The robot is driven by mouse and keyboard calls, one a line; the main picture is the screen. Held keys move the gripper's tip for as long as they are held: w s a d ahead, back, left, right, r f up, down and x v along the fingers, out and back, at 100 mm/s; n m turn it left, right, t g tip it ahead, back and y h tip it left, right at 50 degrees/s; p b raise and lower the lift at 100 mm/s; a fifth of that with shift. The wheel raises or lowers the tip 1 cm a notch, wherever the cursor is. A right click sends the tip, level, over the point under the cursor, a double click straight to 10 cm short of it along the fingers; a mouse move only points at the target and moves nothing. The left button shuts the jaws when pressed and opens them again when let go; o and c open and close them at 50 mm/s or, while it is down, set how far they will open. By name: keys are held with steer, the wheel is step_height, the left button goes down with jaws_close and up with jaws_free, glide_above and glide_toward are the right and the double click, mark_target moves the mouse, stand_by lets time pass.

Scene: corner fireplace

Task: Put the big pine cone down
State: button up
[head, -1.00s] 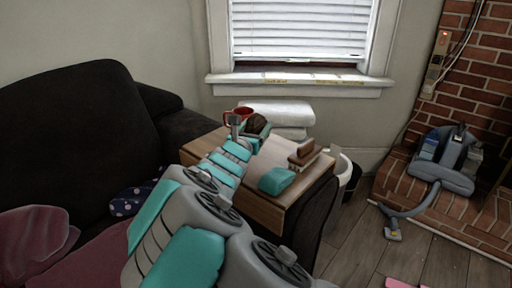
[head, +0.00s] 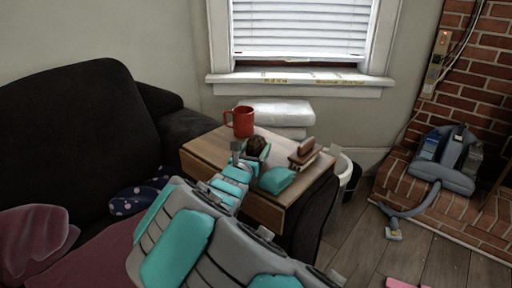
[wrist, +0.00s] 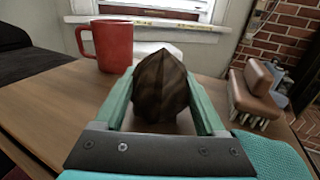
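The big pine cone (head: 256,146) is dark brown and shows at the end of my arm, over the wooden table (head: 203,149). In the wrist view the pine cone (wrist: 161,86) sits upright between the two teal fingers of my gripper (wrist: 161,98). The fingers press against its left and right sides, so my gripper is shut on it. The cone's base is low over the table top; I cannot tell whether it touches. In the head view my arm hides part of the table and gripper.
A red mug (head: 240,122) stands at the table's back left. A small brown bench-like object (head: 304,152) and a teal item (head: 277,180) are on the right side. A white stack (head: 280,112) is behind the table, a dark sofa (head: 70,130) to the left.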

steer(key=o, duration=0.4)
steer(key=shift+r, duration=0.15)
